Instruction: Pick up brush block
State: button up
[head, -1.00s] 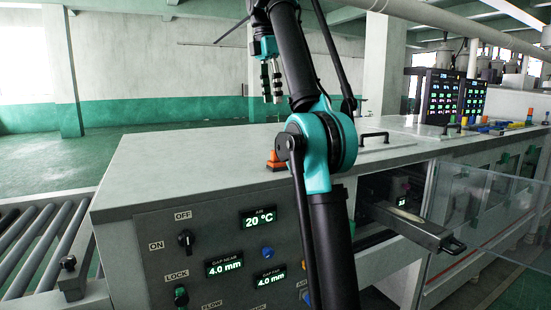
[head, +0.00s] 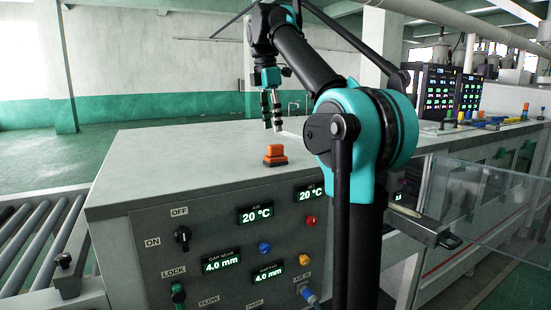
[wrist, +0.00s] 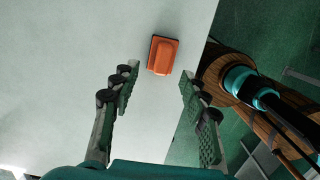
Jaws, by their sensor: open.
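The brush block is a small orange block with a dark base. It sits on the pale top of the machine cabinet, near its front edge, in the head view (head: 275,153). It also shows in the wrist view (wrist: 163,56), just beyond and between the fingertips. My gripper (head: 272,128) hangs pointing down above the cabinet top, close to the block and apart from it. In the wrist view my gripper (wrist: 158,80) has its two fingers spread wide, with nothing between them.
The cabinet top (head: 180,155) is otherwise clear around the block. Its front panel (head: 210,235) carries knobs and displays. A metal drawer with a handle (head: 425,228) sticks out at the right. A roller conveyor (head: 40,240) lies at the left.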

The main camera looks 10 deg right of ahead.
aim_at(275, 145)
jog(key=shift+s+d+f, duration=0.1)
jog(key=shift+d+f, duration=0.05)
jog(key=shift+f, duration=1.1)
jog(key=shift+d+f, duration=0.2)
jog(key=shift+f, duration=1.1)
jog(key=shift+s+d+f, duration=0.1)
jog(key=shift+d+f, duration=0.05)
jog(key=shift+f, duration=1.1)
grip_shut()
